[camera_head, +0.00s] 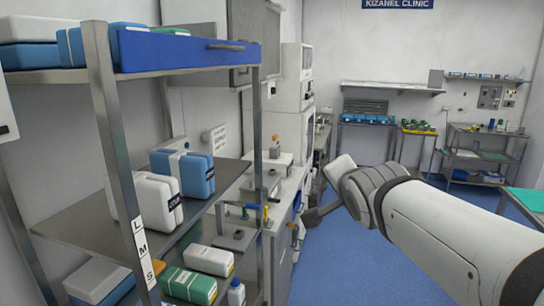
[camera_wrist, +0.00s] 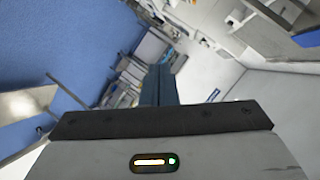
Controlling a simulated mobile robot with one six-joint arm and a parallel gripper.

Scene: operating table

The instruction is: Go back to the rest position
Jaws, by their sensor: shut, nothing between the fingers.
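My arm reaches in from the right of the head view, white with a grey wrist. My gripper (camera_head: 309,217) shows there as a small dark shape beyond the wrist, partly hidden by it. In the wrist view my gripper (camera_wrist: 158,72) points away from the camera, its two dark fingers together with nothing between them. It is in free air, and it appears apart from the shelf and counter.
A metal shelf rack (camera_head: 112,120) with wrapped blue, white and green packs stands close at left. A counter (camera_head: 290,190) with equipment runs behind it. Tables (camera_head: 385,124) line the back wall. The blue floor (camera_head: 345,260) is open in the middle.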

